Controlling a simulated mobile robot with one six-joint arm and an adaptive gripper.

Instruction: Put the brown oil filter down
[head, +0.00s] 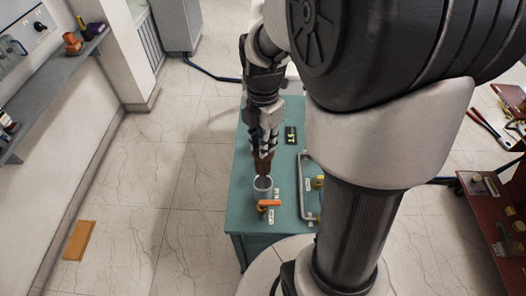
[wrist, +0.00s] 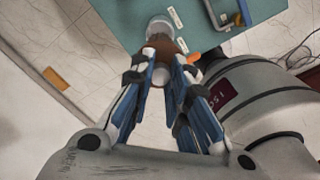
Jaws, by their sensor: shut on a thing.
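The brown oil filter (head: 262,164) is held at the end of my gripper (head: 265,148), which points down over the green table (head: 245,215). In the wrist view my gripper (wrist: 163,60) is shut on the brown oil filter (wrist: 164,44), its fingers on both sides of it. A pale grey cylindrical holder (head: 263,188) stands on the table just below the filter in the head view; it also shows beyond the filter in the wrist view (wrist: 160,25). The filter overlaps the holder's rim in both views. I cannot tell whether they touch or whether the filter's lower end is inside.
An orange-handled valve (head: 268,204) stands just in front of the holder. White labels lie around. My arm hides part of the table's right side.

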